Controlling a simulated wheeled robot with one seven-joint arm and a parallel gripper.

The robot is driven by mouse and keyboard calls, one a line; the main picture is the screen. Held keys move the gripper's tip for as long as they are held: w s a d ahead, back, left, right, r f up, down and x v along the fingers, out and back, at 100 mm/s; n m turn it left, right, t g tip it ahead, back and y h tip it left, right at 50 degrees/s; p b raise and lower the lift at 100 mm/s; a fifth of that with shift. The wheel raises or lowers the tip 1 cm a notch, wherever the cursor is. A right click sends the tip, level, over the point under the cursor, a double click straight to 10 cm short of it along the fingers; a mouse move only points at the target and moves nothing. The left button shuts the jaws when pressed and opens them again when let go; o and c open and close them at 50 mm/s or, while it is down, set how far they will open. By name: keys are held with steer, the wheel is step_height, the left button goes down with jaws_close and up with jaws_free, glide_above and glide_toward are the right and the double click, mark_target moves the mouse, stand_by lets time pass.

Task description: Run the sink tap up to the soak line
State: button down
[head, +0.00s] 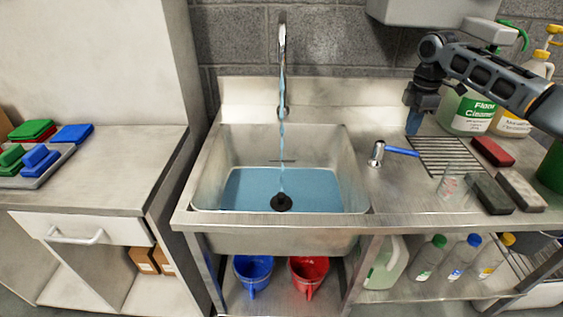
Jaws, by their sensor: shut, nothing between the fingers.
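The steel sink (208,165) holds blue water (240,190) over its floor, with a dark round drain (281,202) showing through. A stream runs from the tall tap (282,45) into the basin. A short thin dark line (282,161) on the back wall lies just above the water's far edge. The tap's lever (402,151) has a blue handle on a steel post right of the sink, pointing right. My gripper (412,130) is shut and empty, pointing down behind the lever, apart from it as far as I can see.
Right of the lever are a ribbed drainer (445,155), a clear glass (448,182), a red pad (492,151) and grey pads (490,193). Cleaner bottles (468,110) stand behind. Blue and red buckets (309,275) sit below. The counter strip between sink and drainer is mostly free.

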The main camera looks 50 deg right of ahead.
steer(key=shift+f+b, duration=0.95)
steer(key=shift+f, duration=1.5)
stand_by(5.5)
